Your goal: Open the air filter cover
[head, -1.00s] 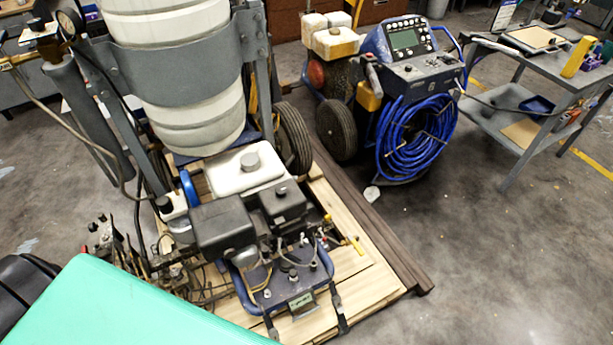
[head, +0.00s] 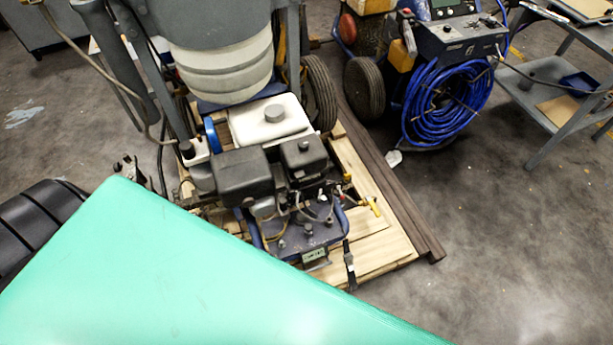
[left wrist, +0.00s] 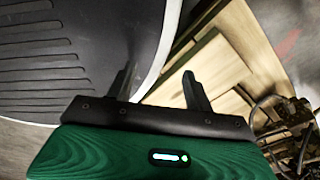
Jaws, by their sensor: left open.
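The line striper's engine stands on a wooden pallet in the middle of the head view. Two black housings sit on the engine: a wide one (head: 243,175) at left and a smaller one with a knob on top (head: 303,158) at right. I cannot tell for certain which is the air filter cover; both look closed. In the left wrist view my left gripper (left wrist: 160,88) is open, with nothing between its fingers. The pallet (left wrist: 205,70) is beyond it and engine parts (left wrist: 285,135) are at the right edge. My right gripper is not in view.
A white tank (head: 268,120) is behind the housings, with a large banded container (head: 225,65) above. A yellow-handled valve (head: 373,206) sticks out at right. A blue hose coil (head: 445,100) and grey cart (head: 545,110) stand farther right. Floor at lower right is clear.

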